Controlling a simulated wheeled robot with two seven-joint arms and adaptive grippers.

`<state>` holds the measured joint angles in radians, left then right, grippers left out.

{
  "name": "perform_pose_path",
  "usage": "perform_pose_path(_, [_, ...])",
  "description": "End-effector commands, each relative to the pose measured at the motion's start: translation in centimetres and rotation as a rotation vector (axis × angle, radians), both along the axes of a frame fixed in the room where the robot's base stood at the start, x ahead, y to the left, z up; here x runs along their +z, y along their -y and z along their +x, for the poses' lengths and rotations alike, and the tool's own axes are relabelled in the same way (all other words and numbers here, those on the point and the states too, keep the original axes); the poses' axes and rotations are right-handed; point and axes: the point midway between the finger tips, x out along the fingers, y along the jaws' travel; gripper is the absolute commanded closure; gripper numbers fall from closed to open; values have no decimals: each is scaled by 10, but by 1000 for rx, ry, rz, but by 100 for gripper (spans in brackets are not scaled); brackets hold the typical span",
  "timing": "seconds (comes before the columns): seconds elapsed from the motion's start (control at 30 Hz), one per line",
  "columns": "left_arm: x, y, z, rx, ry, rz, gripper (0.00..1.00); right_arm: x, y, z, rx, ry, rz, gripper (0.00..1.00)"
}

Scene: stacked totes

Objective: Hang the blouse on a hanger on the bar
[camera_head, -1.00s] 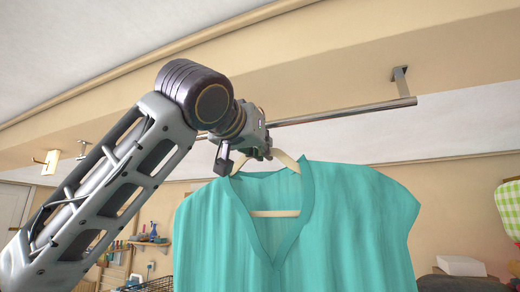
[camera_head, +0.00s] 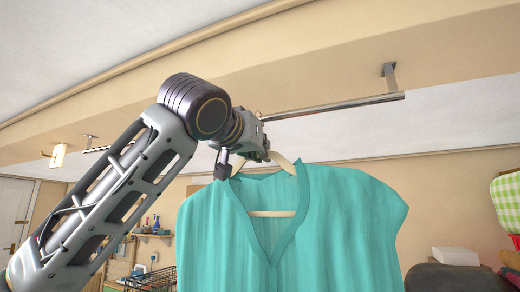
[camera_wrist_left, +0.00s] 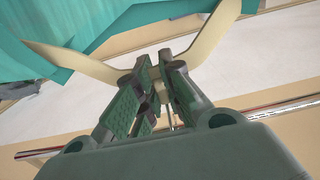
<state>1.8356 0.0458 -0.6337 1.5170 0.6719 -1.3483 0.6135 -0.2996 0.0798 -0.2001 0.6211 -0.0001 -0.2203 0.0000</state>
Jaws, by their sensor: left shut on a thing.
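A teal V-neck blouse (camera_head: 330,220) hangs on a pale hanger (camera_head: 272,213) in the head view. My left gripper (camera_head: 262,157) is shut on the hanger near its top, above the neckline. In the left wrist view the gripper (camera_wrist_left: 155,85) closes on the middle of the hanger (camera_wrist_left: 210,45), with the blouse (camera_wrist_left: 70,45) at upper left. The metal bar (camera_head: 335,107) runs under the ceiling beam, behind and above the gripper. It also shows in the left wrist view (camera_wrist_left: 275,107). The hook is mostly hidden, so I cannot tell whether it touches the bar. My right gripper is not in view.
A bracket (camera_head: 389,75) holds the bar's right end below the beam (camera_head: 450,60). A green checked item (camera_head: 507,200) and a white box (camera_head: 456,256) are at the right. A small shelf (camera_head: 152,236) with bottles stands at the back left.

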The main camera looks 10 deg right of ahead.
Motion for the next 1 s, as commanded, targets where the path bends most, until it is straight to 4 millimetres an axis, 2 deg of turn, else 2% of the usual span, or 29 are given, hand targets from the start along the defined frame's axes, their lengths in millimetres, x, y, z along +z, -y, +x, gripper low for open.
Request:
perform_pose_path(0.13, [0, 0, 0, 0, 1, -1, 100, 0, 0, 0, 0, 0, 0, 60])
perform_pose_path(0.17, [0, 0, 0, 0, 1, -1, 90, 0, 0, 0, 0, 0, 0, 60])
perform_pose_path(0.2, [0, 0, 0, 0, 1, -1, 85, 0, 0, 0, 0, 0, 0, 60])
perform_pose_path(0.37, [0, 0, 0, 0, 0, 0, 66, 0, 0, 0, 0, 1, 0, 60])
perform_pose_path(0.77, [0, -1, -1, 0, -1, 1, 66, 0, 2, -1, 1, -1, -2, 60])
perform_pose_path(1.0, [0, -9, -13, -1, 1, 1, 66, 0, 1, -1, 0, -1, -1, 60])
